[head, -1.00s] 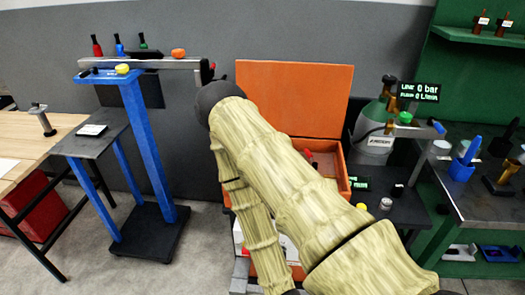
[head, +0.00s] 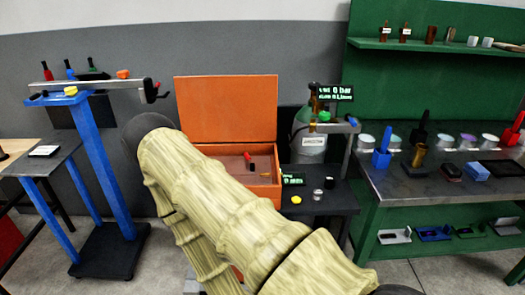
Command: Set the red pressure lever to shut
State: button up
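Three small upright handles stand at the far left in the head view: a red one (head: 47,72), a blue one (head: 70,68) and a green one (head: 93,66). The red one may be the pressure lever, but I cannot tell its setting at this size. Another small red item (head: 248,162) stands in the open orange box (head: 226,110). A dark display (head: 335,92) with green digits reads 0 bar on its line row. My sleeved arm crosses the middle and lower part of the view. My gripper is not visible.
A blue stand (head: 96,165) with a grey beam is at left. A grey cylinder (head: 308,145) stands behind a low dark table (head: 320,203). A workbench (head: 425,185) with cups and tools and a green shelf (head: 440,47) are at right. Open floor shows at lower right.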

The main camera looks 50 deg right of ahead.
aim_at(252, 165)
jog(key=z, duration=1.05)
jog(key=i, duration=0.1)
jog(key=u, duration=0.05)
